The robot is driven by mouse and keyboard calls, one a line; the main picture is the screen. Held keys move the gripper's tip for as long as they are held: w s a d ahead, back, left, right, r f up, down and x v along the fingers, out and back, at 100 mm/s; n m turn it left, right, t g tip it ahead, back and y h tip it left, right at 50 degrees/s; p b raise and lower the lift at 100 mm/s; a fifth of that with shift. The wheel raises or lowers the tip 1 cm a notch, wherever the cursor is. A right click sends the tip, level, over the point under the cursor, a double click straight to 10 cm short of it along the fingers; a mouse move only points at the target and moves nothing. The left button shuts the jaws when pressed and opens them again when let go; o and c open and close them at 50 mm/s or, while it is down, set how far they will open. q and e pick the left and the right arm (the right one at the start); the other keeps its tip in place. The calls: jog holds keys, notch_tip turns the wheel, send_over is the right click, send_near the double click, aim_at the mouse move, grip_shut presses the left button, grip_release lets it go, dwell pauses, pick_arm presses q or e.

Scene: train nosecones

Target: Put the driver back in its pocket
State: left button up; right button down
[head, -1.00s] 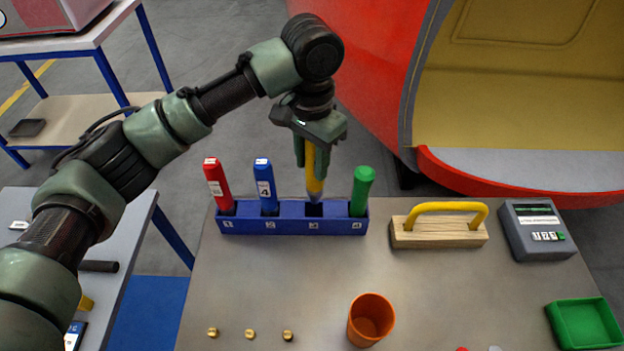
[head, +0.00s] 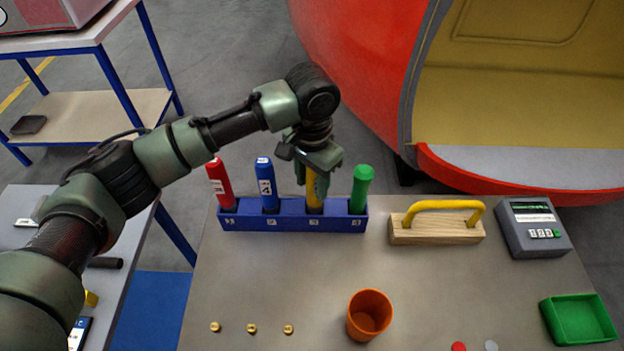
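A yellow driver (head: 315,198) stands upright in the third pocket from the left of the blue rack (head: 292,224). My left gripper (head: 318,185) is at the upper part of the yellow driver, with its fingers around the handle; the far finger is partly hidden, and I cannot tell how tightly they close. A red driver (head: 220,183), a blue driver (head: 266,185) and a green driver (head: 361,188) stand in the other pockets. My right gripper is not in view.
Right of the rack are a wooden block with a yellow handle (head: 437,229), a grey keypad device (head: 533,228) and a green tray (head: 579,320). An orange cup (head: 369,315) and brass pieces (head: 252,328) are in front. The middle of the table (head: 270,280) is clear.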

pick_arm(q)
jog(key=shift+o, duration=0.5)
jog(key=shift+r, duration=0.15)
notch_tip(320, 180, up, 11)
jog(key=b, duration=0.3)
jog(key=shift+f, duration=0.2)
jog(key=shift+r, duration=0.7)
